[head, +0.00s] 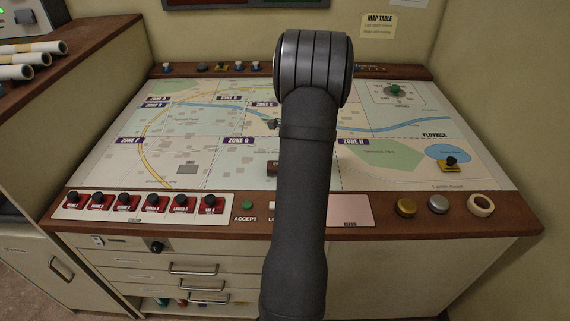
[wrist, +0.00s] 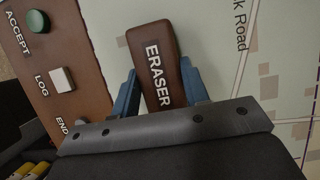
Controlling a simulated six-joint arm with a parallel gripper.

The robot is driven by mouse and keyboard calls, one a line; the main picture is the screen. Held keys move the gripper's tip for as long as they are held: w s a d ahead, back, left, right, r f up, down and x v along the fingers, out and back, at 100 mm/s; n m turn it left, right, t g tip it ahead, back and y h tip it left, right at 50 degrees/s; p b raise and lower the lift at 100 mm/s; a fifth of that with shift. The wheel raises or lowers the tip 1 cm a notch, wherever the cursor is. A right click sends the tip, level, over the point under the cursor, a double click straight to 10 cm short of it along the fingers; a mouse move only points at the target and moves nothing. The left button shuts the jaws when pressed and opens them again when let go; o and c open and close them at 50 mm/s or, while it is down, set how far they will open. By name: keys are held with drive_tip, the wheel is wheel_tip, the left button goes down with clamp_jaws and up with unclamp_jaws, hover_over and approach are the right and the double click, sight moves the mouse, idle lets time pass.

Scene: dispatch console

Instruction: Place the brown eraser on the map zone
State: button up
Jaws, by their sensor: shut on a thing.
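The brown eraser (wrist: 152,55), with white ERASER lettering, sits between the two blue fingers of my gripper (wrist: 158,76) in the wrist view. The fingers are shut on its sides. In the head view a small part of the eraser (head: 272,167) shows at the left of my arm, over the Zone G part of the map (head: 230,178). My arm hides the rest of it and the gripper there. I cannot tell whether the eraser touches the map. The map is printed with several labelled zones, including Zone F, Zone G and Zone H.
Red switches (head: 154,203), a green ACCEPT button (head: 247,205), a pink pad (head: 351,210), round knobs (head: 406,207) and a tape roll (head: 481,205) line the front wooden edge. A yellow-based stamp (head: 449,165) stands at the map's right.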

drive_tip(key=shift+f, duration=0.1)
drive_tip(key=o, duration=1)
drive_tip(key=v, duration=1.1)
drive_tip(key=shift+o, duration=0.4)
drive_tip(key=shift+r, duration=0.35)
drive_tip(key=shift+o, duration=1.4)
drive_tip(key=shift+d+r, duration=0.15)
drive_tip(key=shift+r, duration=0.15)
